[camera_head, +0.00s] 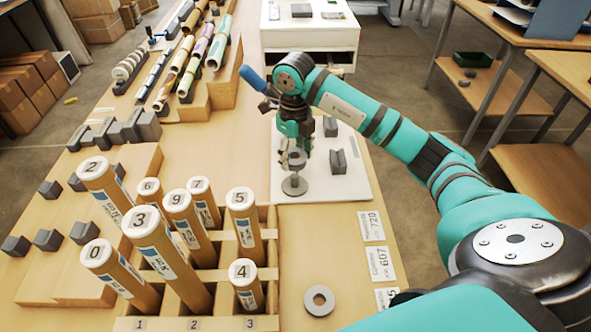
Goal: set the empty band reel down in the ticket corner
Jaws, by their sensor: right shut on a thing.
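My right gripper (294,150) reaches down over the white board and is shut on the upper part of a grey spool-like piece, which I take for the empty band reel (294,186). A round flange shows at its bottom and another ring between the fingers. I cannot tell whether the lower flange touches the board. Several printed tickets (381,263) lie along the right table edge, near the front, taken as the ticket corner. A flat grey ring (319,300) lies on the wood to their left. My left gripper is not in view.
The white board (345,188) also bears grey blocks (338,161). A wooden rack (265,255) with tall numbered tubes stands left of the tickets. Bare wood shows between rack and tickets. Rolls on stepped holders (218,52) stand at the back left.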

